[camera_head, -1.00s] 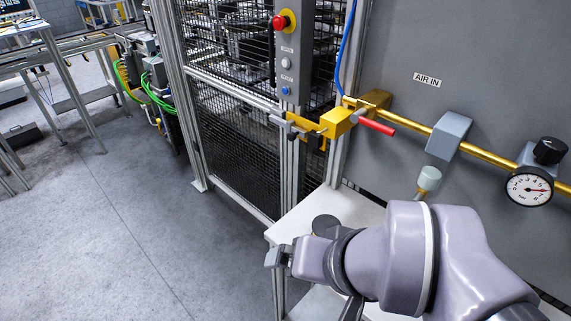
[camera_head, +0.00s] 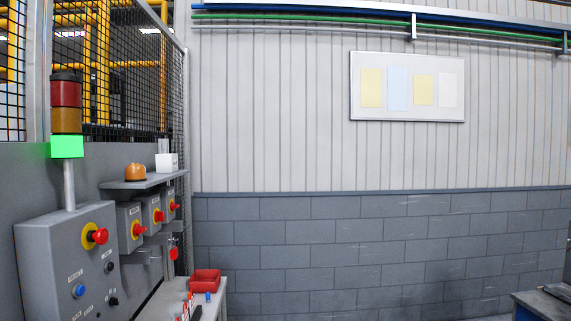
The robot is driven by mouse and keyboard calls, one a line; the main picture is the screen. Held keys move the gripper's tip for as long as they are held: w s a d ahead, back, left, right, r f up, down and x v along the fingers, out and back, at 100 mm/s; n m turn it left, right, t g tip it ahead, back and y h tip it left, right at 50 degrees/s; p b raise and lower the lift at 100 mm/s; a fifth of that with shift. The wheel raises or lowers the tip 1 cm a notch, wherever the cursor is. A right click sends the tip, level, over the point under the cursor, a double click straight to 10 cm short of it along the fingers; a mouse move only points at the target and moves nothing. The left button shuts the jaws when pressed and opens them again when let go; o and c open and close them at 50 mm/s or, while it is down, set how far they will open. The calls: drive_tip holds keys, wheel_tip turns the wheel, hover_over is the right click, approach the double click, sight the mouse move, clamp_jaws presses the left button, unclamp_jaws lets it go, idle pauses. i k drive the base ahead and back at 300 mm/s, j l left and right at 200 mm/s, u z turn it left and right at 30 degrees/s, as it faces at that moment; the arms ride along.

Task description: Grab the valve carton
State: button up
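No valve carton can be made out in the head view. A small white box (camera_head: 167,162) stands on a grey wall shelf at the left, but I cannot tell what it is. My gripper and arm are not in this view.
At the left are a control box (camera_head: 68,262) with a red button, a lit green stack light (camera_head: 67,147) and a grey shelf (camera_head: 140,182). A white bench (camera_head: 212,308) below bears a red bin (camera_head: 205,280). A dark-topped table (camera_head: 545,305) is at the lower right.

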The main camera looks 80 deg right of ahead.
sight(165, 163)
drive_tip(key=z, duration=1.85)
